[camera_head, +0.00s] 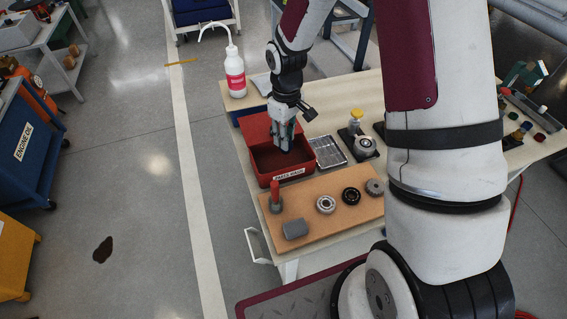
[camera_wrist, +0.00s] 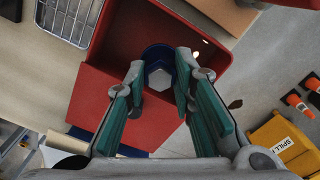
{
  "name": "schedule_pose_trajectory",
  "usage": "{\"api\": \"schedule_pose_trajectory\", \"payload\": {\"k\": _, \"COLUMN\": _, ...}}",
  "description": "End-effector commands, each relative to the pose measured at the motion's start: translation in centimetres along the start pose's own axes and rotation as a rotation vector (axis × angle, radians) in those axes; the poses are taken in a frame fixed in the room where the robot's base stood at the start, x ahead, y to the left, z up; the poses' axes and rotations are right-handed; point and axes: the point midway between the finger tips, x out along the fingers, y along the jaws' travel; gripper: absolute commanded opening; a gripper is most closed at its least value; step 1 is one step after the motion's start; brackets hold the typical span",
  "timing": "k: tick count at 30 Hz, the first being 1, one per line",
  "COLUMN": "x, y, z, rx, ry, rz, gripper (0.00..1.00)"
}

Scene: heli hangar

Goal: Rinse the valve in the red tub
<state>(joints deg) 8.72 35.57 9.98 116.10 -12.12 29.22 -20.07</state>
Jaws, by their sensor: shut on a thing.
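The red tub (camera_head: 262,160), with a white label on its front, stands on the workbench. It also shows in the wrist view (camera_wrist: 218,50). My gripper (camera_head: 285,140) points down into the tub. In the wrist view my gripper (camera_wrist: 161,72) has its two fingertips on either side of the valve (camera_wrist: 155,50), a round blue part with a pale hexagonal face. The gripper is shut on it. The valve is over or inside the tub's well; its exact height above the bottom is unclear. In the head view the fingers and tub wall hide it.
A wire rack (camera_head: 327,152) stands right of the tub. A brown board (camera_head: 325,208) in front bears a red-handled tool (camera_head: 275,195), a grey block (camera_head: 295,229) and several round parts. A white wash bottle (camera_head: 235,75) stands behind left. A yellow-capped bottle (camera_head: 355,118) is behind right.

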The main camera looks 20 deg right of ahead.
Motion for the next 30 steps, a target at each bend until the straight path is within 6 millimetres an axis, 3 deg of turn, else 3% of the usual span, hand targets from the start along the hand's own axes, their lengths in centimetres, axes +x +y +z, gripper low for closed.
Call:
{"api": "schedule_pose_trajectory", "payload": {"k": 18, "x": -0.1, "y": 0.0, "z": 0.0, "rx": 0.000, "ry": 0.001, "rz": 0.000, "gripper": 0.00}}
{"api": "schedule_pose_trajectory", "payload": {"k": 30, "x": -3.4, "y": 0.0, "z": 0.0, "rx": 0.001, "ry": 0.002, "rz": 0.001, "gripper": 0.00}}
